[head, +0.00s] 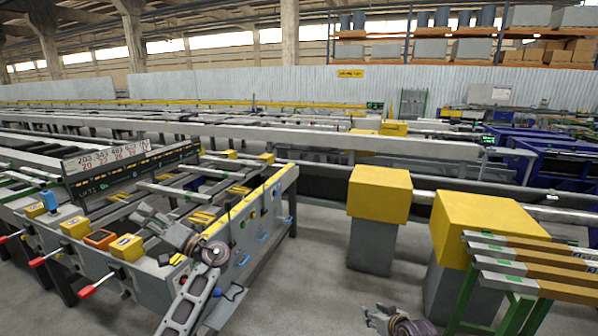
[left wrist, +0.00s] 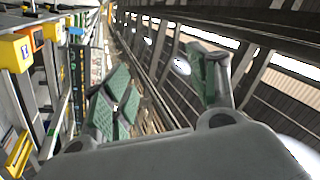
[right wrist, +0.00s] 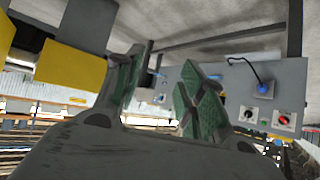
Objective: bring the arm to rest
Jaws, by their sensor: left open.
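My left arm rises from the bottom of the head view, and its gripper (head: 146,222) hangs over the runout table (head: 262,205) near its front boxes. In the left wrist view the green-padded fingers of the left gripper (left wrist: 160,95) stand wide apart with nothing between them. My right gripper (head: 372,316) is low at the bottom of the head view, over the floor to the right of the table. In the right wrist view the right gripper (right wrist: 158,95) has its two green-padded fingers apart with nothing held. Most of my right arm is out of view.
Yellow-topped grey pedestals (head: 380,195) stand right of the table. Bars with wood-coloured faces (head: 530,265) lie on a green stand at the right. Red-tipped levers (head: 88,290) and yellow boxes (head: 127,247) line the table's front. Grey floor (head: 310,260) is clear between table and pedestals.

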